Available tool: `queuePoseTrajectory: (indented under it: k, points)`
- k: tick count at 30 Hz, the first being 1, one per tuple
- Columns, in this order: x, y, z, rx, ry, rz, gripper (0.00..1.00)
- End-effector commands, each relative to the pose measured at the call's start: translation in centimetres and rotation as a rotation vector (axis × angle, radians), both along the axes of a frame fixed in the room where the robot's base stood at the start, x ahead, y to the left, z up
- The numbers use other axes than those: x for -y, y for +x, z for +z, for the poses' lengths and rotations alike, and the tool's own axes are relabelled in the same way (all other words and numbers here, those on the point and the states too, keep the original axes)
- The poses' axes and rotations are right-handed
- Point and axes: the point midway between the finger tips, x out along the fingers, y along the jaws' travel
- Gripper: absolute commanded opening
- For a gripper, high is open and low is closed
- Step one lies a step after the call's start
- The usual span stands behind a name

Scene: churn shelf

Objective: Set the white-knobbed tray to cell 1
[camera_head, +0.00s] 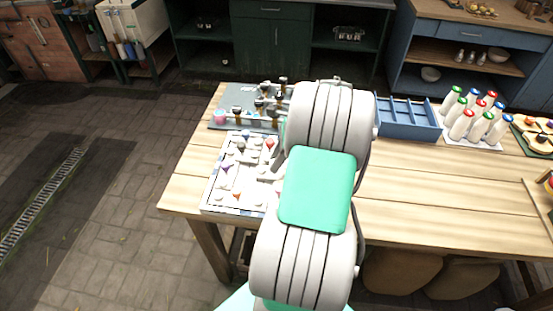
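A pale tray or board (211,197) lies on the left part of the wooden table. It carries several white rounded knobs or pieces, with a few red, orange and purple ones among them. I cannot tell for sure that it is the white-knobbed tray, and no cell numbers are legible. A blue divided box (409,131) with several compartments stands at the back, right of my arm. My gripper (264,167) is low over the right part of the pale board, partly hidden behind my arm. Its fingers are too small and covered to show whether they hold anything.
A grey board (234,101) with dark and brass upright pieces and a pink cup (220,117) stands behind the pale board. The table's front right (440,205) is bare.

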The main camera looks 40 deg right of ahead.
Motion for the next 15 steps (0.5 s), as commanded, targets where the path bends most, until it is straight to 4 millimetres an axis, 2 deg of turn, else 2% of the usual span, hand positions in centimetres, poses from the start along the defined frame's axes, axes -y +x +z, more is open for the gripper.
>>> queuePoseTrajectory:
  k: [2, 11, 15]
  points:
    - [-0.01, 0.01, 0.00, 0.000, 0.000, 0.000, 0.26]
    - [-0.04, -0.01, 0.00, 0.000, 0.000, 0.001, 0.01]
    - [-0.04, -0.01, 0.00, 0.000, 0.000, 0.001, 0.00]
